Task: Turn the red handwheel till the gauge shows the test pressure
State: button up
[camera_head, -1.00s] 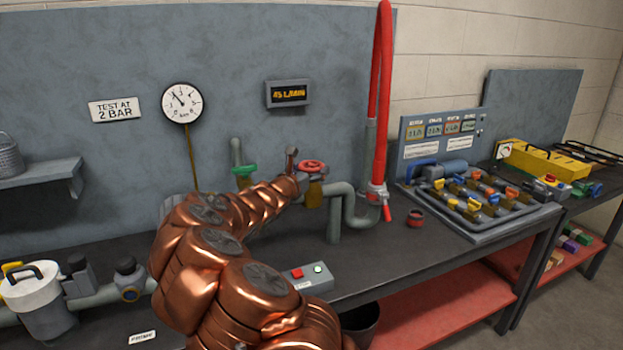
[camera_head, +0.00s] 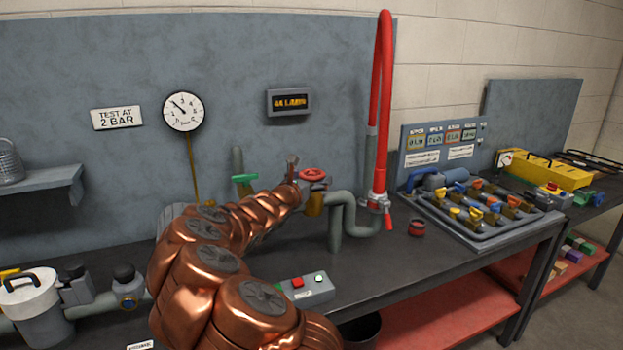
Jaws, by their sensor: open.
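The red handwheel (camera_head: 313,175) sits on a brass valve on the pipework over the bench. My gripper (camera_head: 292,167), small at the end of my copper arm, is open just left of the wheel. I cannot tell whether it touches the rim. The round white gauge (camera_head: 183,111) is on the grey back panel; its needle points to the upper left, the exact reading too small to tell. A sign (camera_head: 117,117) left of it reads "TEST AT 2 BAR". My arm hides part of the pipework below the wheel.
A green handle (camera_head: 244,178) is left of my gripper. A flow display (camera_head: 289,100) hangs above. A red hose (camera_head: 383,100) rises at right. A button box (camera_head: 305,289) is by my forearm. A valve tray (camera_head: 480,235) stands at right.

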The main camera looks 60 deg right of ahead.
jog(key=s+a, duration=0.1)
jog(key=a, duration=1.1)
jog(key=shift+s, duration=0.15)
dwell(0.6)
jog(key=s+a+r+m+g+p, duration=0.1)
jog(key=s+a+r+m+g, duration=0.25)
jog(key=s+r+m, duration=0.35)
jog(key=s+a+f+m+y+p, duration=0.1)
jog(key=s+a+f+m+y, duration=0.4)
jog(key=s+a+m, duration=0.25)
jog(key=s+a+f+m+y, duration=0.1)
jog(key=s+a+f+y, duration=0.2)
jog(key=a, duration=0.8)
jog(key=s+a+f+m+y+p, duration=0.1)
jog(key=s+a+f+m+y, duration=0.1)
jog(key=a, duration=0.9)
jog(key=s+a+f+m+y+p, duration=0.1)
jog(key=s+a+f+y, duration=0.4)
jog(key=a+y, duration=0.3)
jog(key=a+f, duration=0.1)
jog(key=a, duration=0.3)
jog(key=shift+m, duration=0.35)
